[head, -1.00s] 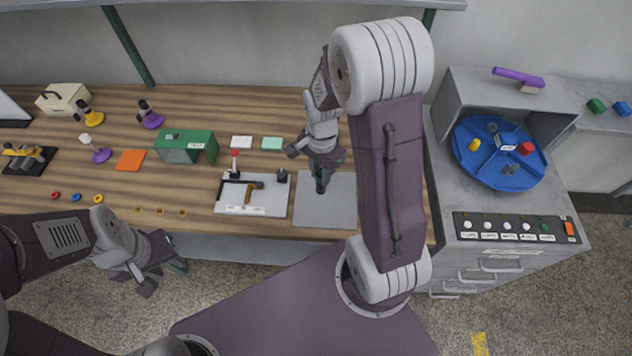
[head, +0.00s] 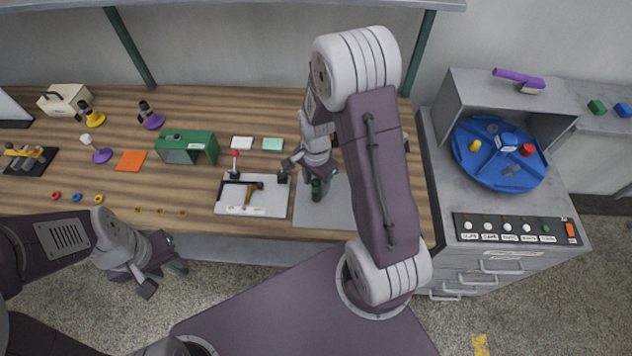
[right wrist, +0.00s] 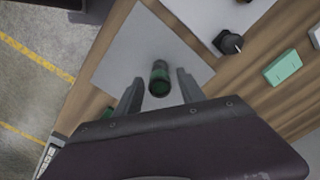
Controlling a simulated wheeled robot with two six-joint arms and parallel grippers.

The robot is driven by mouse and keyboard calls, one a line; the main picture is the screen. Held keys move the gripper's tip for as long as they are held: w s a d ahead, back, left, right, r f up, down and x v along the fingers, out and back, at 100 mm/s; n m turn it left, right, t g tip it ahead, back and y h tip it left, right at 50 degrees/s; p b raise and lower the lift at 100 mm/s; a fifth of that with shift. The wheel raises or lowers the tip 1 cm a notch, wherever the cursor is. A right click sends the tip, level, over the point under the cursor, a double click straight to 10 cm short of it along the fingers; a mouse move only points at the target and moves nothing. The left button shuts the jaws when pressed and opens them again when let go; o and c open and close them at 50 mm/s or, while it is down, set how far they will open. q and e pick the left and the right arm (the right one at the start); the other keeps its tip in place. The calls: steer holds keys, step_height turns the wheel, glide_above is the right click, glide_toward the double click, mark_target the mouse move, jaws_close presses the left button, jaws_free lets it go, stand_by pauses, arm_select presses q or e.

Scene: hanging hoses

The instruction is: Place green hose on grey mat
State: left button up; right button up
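The grey mat (head: 340,212) lies flat near the bench's front edge; it also shows in the right wrist view (right wrist: 125,62). A short dark green cylinder, which I take as the green hose (right wrist: 159,79), appears upright over the mat. In the head view the hose (head: 316,191) is just below my right gripper (head: 318,180), over the mat's left part. My right gripper's fingers (right wrist: 158,92) are spread on both sides of the hose, with a visible gap each side. Whether its lower end touches the mat is hard to tell. My left gripper (head: 163,277) is open and empty before the bench.
A white board with a hammer-like tool (head: 265,208) lies just left of the mat, with a dark knob (head: 282,177) at its corner. A green box (head: 186,147) and a mint block (head: 272,144) stand farther back. A grey cabinet (head: 455,195) stands to the right.

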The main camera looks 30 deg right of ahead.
step_height(320, 180, up, 12)
steer(key=p, duration=0.1)
steer(key=s+a+f+n+t, duration=0.1)
steer(key=s+a+n, duration=0.3)
steer(key=s+n, duration=0.4)
steer(key=f+n, duration=0.1)
steer(key=n, duration=0.4)
steer(key=shift+s+a+f+n, duration=0.15)
steer(key=shift+a+n, duration=0.15)
steer(key=shift+a, duration=0.05)
